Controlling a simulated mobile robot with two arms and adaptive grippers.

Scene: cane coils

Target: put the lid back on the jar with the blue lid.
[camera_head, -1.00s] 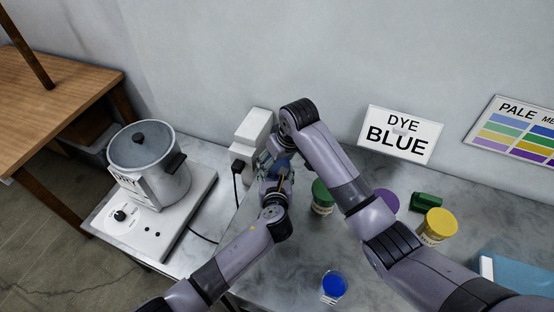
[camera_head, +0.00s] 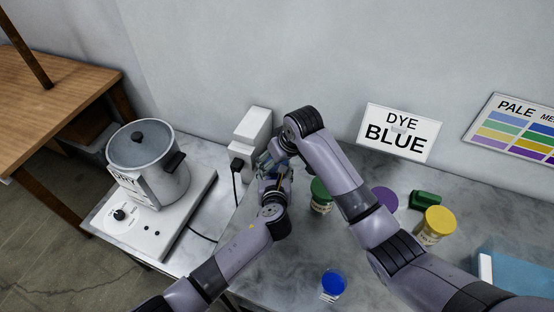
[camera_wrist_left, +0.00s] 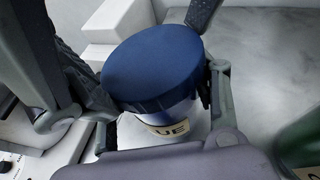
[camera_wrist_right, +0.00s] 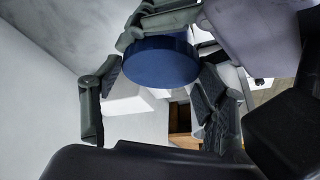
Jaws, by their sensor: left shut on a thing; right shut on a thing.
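The blue-lidded jar is pale with a label ending in "UE" (camera_wrist_left: 170,130) in the left wrist view. Its dark blue lid (camera_wrist_left: 152,68) sits over the jar's mouth, slightly tilted in the picture; I cannot tell if it is fully seated. My left gripper (camera_wrist_left: 160,125) is shut on the jar's body from both sides. My right gripper (camera_wrist_right: 160,80) is shut on the lid (camera_wrist_right: 158,62), with a finger at either side of it in the right wrist view. In the head view my left gripper (camera_head: 274,172) and right gripper (camera_head: 272,155) meet beside the white box, largely hiding jar and lid.
Green-lidded (camera_head: 320,190), purple-lidded (camera_head: 384,200) and yellow-lidded (camera_head: 437,222) jars stand right of the grippers. A container with a bright blue top (camera_head: 333,283) is in front. A white box (camera_head: 252,132) and a pot (camera_head: 150,165) on a hotplate are left.

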